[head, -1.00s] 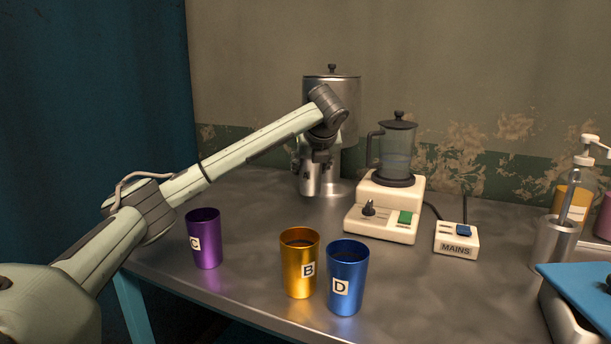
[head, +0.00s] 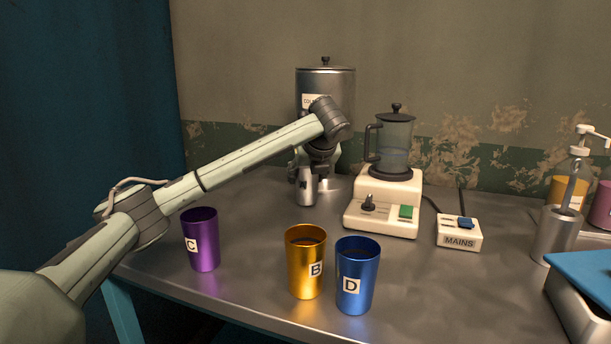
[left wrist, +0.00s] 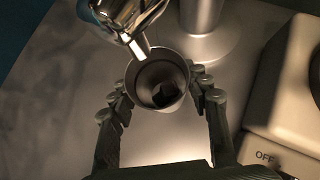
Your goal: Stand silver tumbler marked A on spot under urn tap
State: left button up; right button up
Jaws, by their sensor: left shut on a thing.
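The silver tumbler (head: 307,190) is upright in my left gripper (head: 308,172), in front of the urn (head: 325,85). Any letter on it is too small to read. In the left wrist view, the two fingers (left wrist: 160,93) close on the tumbler (left wrist: 158,84) from both sides, and I look down into its open mouth. The chrome urn tap (left wrist: 128,18) hangs at the top left, its spout tip over the tumbler's far rim. I cannot tell whether the tumbler's base touches the table, and the spot is hidden. My right gripper is not in view.
A blender (head: 392,170) stands close right of the urn, with a mains switch box (head: 459,233) beside it. Purple tumbler C (head: 202,240), gold tumbler B (head: 305,262) and blue tumbler D (head: 356,275) stand along the front. Bare table (head: 250,210) lies left of the gripper.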

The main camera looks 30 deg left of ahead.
pick_arm(q)
jog(key=shift+f, duration=0.15)
jog(key=o, duration=1.3)
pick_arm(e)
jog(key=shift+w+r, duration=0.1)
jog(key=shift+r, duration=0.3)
pick_arm(q)
jog(key=p+v, duration=0.2)
jog(key=v, duration=1)
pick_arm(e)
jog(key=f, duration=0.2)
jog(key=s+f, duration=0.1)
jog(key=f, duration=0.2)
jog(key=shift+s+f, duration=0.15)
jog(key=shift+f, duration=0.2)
pick_arm(q)
jog(key=shift+w, duration=0.1)
